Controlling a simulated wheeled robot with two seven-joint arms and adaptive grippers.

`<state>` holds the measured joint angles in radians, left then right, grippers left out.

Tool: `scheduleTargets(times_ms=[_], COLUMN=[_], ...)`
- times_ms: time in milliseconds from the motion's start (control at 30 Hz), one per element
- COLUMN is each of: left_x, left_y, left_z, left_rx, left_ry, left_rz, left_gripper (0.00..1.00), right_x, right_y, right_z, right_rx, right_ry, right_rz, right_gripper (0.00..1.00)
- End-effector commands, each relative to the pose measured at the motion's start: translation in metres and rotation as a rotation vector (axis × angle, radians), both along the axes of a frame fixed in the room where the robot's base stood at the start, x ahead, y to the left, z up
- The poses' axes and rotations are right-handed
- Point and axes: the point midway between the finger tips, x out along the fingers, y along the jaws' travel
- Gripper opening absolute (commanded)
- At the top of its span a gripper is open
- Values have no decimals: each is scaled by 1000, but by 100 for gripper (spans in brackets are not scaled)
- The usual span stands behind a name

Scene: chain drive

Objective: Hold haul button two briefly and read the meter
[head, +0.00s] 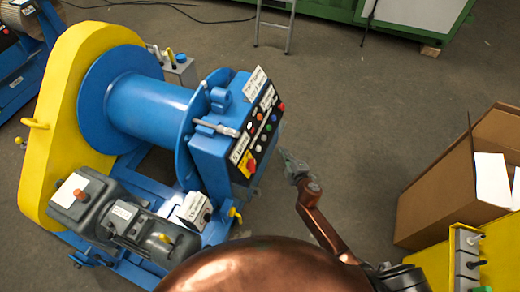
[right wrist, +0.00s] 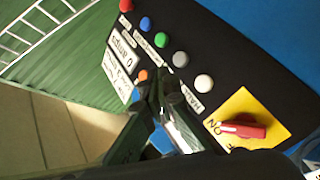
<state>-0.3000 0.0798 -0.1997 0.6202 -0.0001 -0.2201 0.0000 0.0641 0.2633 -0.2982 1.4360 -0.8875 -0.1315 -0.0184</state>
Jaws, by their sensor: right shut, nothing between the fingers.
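The black control panel (head: 262,130) is on the right end of the blue winch. In the right wrist view the panel (right wrist: 225,50) has a column of red, blue, green (right wrist: 162,40), grey (right wrist: 180,59) and white (right wrist: 204,83) buttons, and an orange one (right wrist: 142,75). A "HAUL" label sits near the white button. The meter label (right wrist: 123,52) appears to read 0 amps. My right gripper (head: 287,157) is shut and empty, its fingertips (right wrist: 161,84) in front of the panel between the orange and grey buttons; contact cannot be told. My left gripper is out of view.
A red rotary switch (right wrist: 240,127) on a yellow plate is beside the buttons. The winch drum (head: 150,108), yellow guard (head: 50,125) and grey motor (head: 135,220) lie left. A cardboard box (head: 440,195) stands right. The floor between is clear.

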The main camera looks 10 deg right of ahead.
Motion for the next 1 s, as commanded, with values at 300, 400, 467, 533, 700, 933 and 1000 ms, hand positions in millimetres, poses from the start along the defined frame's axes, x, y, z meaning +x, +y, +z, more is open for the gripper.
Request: scheduleTargets(times_ms=[300, 400, 467, 533, 700, 933, 1000], left_x=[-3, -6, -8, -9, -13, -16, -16], left_y=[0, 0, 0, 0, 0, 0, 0], left_z=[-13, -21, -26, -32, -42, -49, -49], left_rx=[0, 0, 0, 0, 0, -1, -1], left_ry=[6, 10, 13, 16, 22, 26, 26], left_rz=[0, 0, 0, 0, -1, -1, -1], left_gripper=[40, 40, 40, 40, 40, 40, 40], right_x=[9, 16, 20, 25, 35, 43, 44], right_y=[13, 24, 30, 38, 53, 63, 65], right_z=[-12, -19, -24, -28, -36, -41, -41], right_rx=[1, 2, 3, 3, 3, 2, 1], right_ry=[2, 2, 2, 3, 2, 2, 2], right_rz=[0, -1, 0, 0, 0, -1, -2], right_gripper=[0, 0, 0, 0, 0, 0, 0])
